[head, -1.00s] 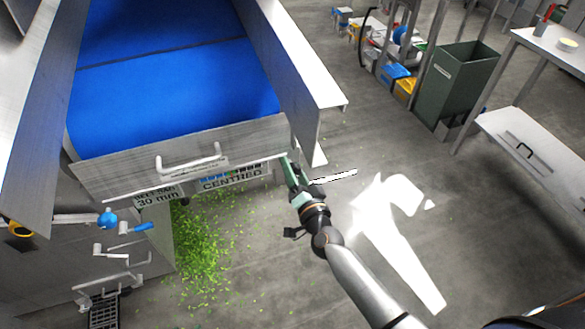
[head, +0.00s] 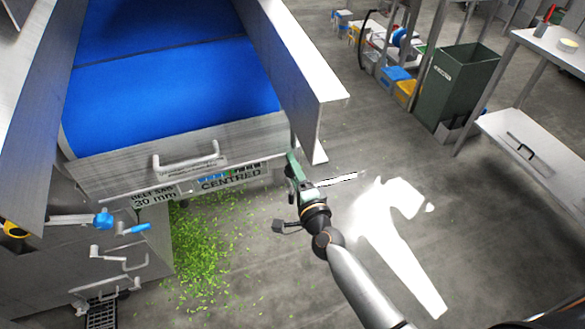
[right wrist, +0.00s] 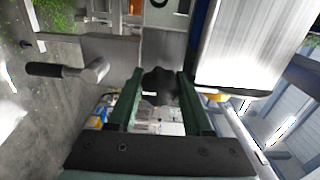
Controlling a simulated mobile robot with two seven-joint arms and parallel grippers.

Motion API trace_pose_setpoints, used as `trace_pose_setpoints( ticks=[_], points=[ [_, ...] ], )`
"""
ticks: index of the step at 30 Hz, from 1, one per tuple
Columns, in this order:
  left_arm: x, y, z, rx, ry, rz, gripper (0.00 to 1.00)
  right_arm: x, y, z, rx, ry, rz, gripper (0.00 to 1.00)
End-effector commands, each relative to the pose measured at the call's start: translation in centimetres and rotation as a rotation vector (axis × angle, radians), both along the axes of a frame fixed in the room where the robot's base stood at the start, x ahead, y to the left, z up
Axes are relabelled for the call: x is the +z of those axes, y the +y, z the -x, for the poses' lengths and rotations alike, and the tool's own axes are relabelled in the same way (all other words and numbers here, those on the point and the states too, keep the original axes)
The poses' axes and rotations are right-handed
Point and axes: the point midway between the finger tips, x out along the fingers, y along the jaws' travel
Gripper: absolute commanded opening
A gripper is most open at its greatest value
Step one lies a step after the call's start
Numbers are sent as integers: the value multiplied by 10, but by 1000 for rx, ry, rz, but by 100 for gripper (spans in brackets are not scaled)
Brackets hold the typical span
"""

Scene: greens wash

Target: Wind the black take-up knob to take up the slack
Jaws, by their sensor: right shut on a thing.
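The black take-up knob (right wrist: 160,82) shows in the right wrist view between the two green fingers of my right gripper (right wrist: 158,92), which is shut on it. In the head view my right gripper (head: 293,170) is at the front right corner of the blue belt's (head: 175,95) metal frame, and the knob is hidden there. A gauge sign (head: 232,176) under the front panel reads "CENTRED", and beside it a plate (head: 153,197) reads "30 mm". My left gripper is not in view.
The metal side guard (head: 290,60) stands just above my right gripper. Green leaf scraps (head: 205,250) lie on the floor below. Blue-handled levers (head: 103,219) stick out at left. A dark green bin (head: 455,90) stands at right. Floor right of my arm is clear.

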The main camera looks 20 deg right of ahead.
Motion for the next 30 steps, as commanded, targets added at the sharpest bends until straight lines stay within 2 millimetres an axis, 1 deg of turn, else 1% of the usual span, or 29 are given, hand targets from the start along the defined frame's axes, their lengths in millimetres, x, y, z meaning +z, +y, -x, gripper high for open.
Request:
trace_pose_setpoints(
  ticks=[16, 17, 24, 25, 30],
  points=[
    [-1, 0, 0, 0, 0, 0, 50, 0, 0, 0, -1, 1, -27, 0],
    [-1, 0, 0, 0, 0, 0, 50, 0, 0, 0, -1, 1, -27, 51],
    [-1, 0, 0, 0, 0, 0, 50, 0, 0, 0, -1, 1, -26, 78],
    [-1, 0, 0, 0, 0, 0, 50, 0, 0, 0, 0, 1, -26, 80],
    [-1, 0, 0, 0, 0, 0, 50, 0, 0, 0, 0, 1, -26, 80]
  ],
)
